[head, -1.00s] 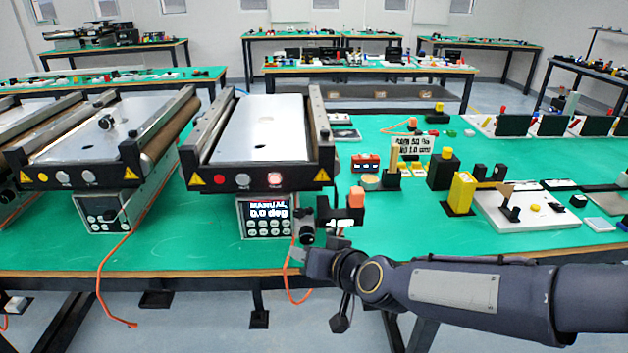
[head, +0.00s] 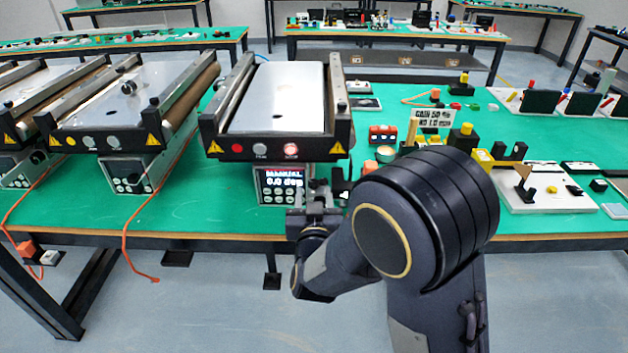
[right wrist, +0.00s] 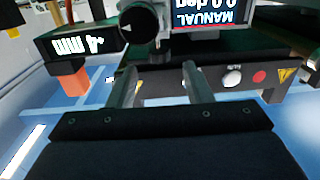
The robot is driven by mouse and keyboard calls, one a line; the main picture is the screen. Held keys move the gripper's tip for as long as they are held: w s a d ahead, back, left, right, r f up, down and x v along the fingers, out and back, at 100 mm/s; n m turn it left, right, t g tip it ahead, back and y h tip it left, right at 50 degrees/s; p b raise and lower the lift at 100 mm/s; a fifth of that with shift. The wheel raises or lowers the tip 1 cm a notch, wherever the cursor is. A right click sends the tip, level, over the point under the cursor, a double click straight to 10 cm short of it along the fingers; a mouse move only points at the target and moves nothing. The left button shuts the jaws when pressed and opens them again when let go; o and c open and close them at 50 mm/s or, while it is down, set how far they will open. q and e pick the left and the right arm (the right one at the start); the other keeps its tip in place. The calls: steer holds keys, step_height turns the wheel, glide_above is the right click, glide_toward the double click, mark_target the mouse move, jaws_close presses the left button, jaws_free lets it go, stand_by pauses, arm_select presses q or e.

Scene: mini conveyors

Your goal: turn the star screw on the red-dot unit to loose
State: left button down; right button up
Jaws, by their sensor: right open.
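The middle conveyor unit (head: 277,95) has a red dot (head: 237,148) on its front panel and a display (head: 281,178) below. In the right wrist view the upside-down display (right wrist: 207,12) reads MANUAL. Beside it is a round black knob (right wrist: 142,25) with a small white triangle; I cannot tell surely whether it is the star screw. My right gripper (head: 322,190) is at the unit's front right corner, near the display. In the right wrist view its fingers (right wrist: 160,76) are apart and empty, the knob beyond their tips. My left gripper is out of view.
An orange cable (head: 127,240) hangs over the table edge. In the right wrist view an orange block (right wrist: 75,82) sits by a black box marked mm. Right of the unit are small blocks and a sign (head: 433,118).

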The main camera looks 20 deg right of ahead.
mark_target(317, 185)
steer(key=x, duration=0.5)
steer(key=shift+w+d, duration=0.1)
steer(key=shift+w, duration=0.25)
steer(key=c, duration=1)
steer(key=shift+d+f+n+y+b, duration=0.1)
steer(key=shift+f+n+y+b, duration=0.25)
steer(key=shift+y+b, duration=0.45)
steer(key=n+y+b, duration=0.2)
steer(key=y+b, duration=0.1)
steer(key=n+y+b, duration=0.2)
steer(key=y+b, duration=0.1)
steer(key=b, duration=0.1)
steer(key=shift+r+n+y, duration=0.15)
steer(key=shift+n+y, duration=0.1)
steer(key=shift+y, duration=0.05)
steer(key=shift+r+n+y+b, duration=0.15)
steer(key=shift+n+y+b, duration=0.35)
steer(key=shift+b, duration=0.4)
